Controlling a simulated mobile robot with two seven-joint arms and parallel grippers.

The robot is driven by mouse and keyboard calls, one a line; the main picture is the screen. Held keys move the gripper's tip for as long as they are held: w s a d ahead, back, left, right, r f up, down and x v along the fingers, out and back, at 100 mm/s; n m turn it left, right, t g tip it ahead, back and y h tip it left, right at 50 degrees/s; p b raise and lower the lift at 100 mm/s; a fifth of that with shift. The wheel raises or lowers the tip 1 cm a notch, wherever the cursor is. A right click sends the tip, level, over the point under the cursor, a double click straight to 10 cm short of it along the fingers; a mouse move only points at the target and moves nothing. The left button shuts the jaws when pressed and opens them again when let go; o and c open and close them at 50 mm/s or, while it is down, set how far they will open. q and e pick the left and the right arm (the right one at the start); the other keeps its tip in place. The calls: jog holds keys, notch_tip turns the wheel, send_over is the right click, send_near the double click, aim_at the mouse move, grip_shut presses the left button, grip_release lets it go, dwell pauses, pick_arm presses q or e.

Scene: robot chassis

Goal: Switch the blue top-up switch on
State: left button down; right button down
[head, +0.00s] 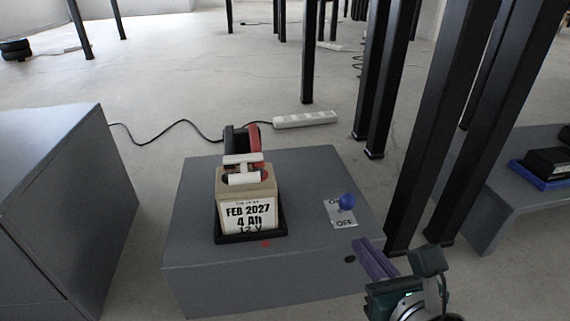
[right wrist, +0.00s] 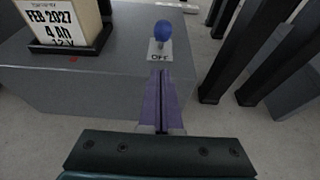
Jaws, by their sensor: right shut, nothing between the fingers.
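The blue switch (head: 347,201) is a round blue knob over a white plate (head: 341,214) on top of a grey box (head: 305,168). "OFF" is printed on the plate's near part; the lettering at its far part is partly hidden by the knob. In the right wrist view the knob (right wrist: 163,30) stands above the "OFF" lettering. My right gripper (head: 358,243) has purple fingers, shut and empty, just in front of the plate on its near side. The fingers (right wrist: 160,74) point toward the plate in the right wrist view and look apart from the knob. My left gripper is not in view.
A beige battery (head: 247,204) labelled "FEB 2027 4 Ah 12 V" sits in a black tray on the box, left of the switch. Black posts (head: 425,130) stand close on the right. A white power strip (head: 305,119) lies on the floor behind. Another grey box (head: 75,200) is at left.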

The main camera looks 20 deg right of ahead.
aim_at(347, 201)
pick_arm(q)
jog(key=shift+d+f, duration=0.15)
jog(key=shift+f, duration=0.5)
pick_arm(e)
jog(key=shift+w+d+r, duration=0.2)
jog(key=shift+w+r, duration=0.05)
jog(key=shift+w, duration=0.45)
jog(key=shift+w+d+r, duration=0.15)
jog(key=shift+w+r, duration=0.1)
jog(key=shift+w, duration=0.45)
jog(key=shift+w+d+r, duration=0.2)
jog(key=shift+w+r, duration=0.05)
jog(key=shift+w, duration=0.45)
jog(key=shift+s, duration=0.1)
